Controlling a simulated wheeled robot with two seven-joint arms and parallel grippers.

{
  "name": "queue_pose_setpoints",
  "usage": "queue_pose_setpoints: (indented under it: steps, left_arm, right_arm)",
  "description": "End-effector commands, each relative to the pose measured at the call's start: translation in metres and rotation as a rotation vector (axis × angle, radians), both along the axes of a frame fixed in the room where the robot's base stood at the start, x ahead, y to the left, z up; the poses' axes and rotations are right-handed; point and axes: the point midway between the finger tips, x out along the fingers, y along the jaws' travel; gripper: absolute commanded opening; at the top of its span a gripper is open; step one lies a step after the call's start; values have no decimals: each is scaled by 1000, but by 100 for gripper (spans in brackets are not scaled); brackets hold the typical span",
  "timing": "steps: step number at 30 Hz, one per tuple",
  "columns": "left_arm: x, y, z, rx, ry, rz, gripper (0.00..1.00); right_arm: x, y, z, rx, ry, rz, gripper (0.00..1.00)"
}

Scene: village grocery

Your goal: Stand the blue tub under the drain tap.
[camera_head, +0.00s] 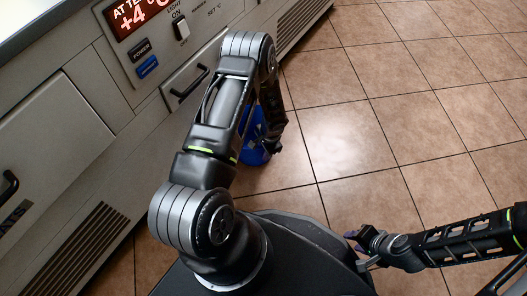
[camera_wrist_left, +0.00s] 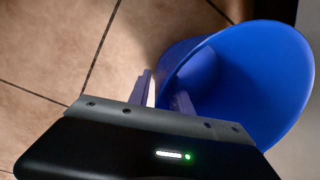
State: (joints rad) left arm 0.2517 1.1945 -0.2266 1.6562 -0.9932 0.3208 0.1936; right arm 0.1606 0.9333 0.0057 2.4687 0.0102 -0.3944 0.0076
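The blue tub (camera_head: 256,148) is partly hidden behind my left arm in the head view. In the left wrist view the tub (camera_wrist_left: 265,75) shows large, its round mouth turned towards the camera. My left gripper (camera_wrist_left: 164,92) is at its rim, one finger outside the wall and the other at the inner side. The frames do not show whether the fingers press on the wall, or whether the tub rests on the floor. My right gripper (camera_head: 357,244) is low at the right, away from the tub, its fingers too small to judge. No drain tap is visible.
A cream cabinet (camera_head: 60,140) with a red temperature display (camera_head: 139,14), dark handles and vent grilles runs along the left. Its front is close to my left arm. The brown tiled floor (camera_head: 400,110) is clear to the right.

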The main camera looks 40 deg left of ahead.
Motion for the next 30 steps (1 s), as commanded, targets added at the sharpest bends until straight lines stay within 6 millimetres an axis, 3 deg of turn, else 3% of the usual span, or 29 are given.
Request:
queue_pose_setpoints:
  steps: [15, 21, 30]
  left_arm:
    - [5, -14, 99, 0, -2, -1, 25]
    - [5, -16, 111, 0, 0, -1, 25]
    - [5, -16, 111, 0, 0, -1, 25]
  right_arm:
    - [-6, -1, 41, 3, 18, 9, 36]
    - [-8, -1, 44, 4, 22, 10, 36]
    - [-8, -1, 44, 4, 21, 10, 36]
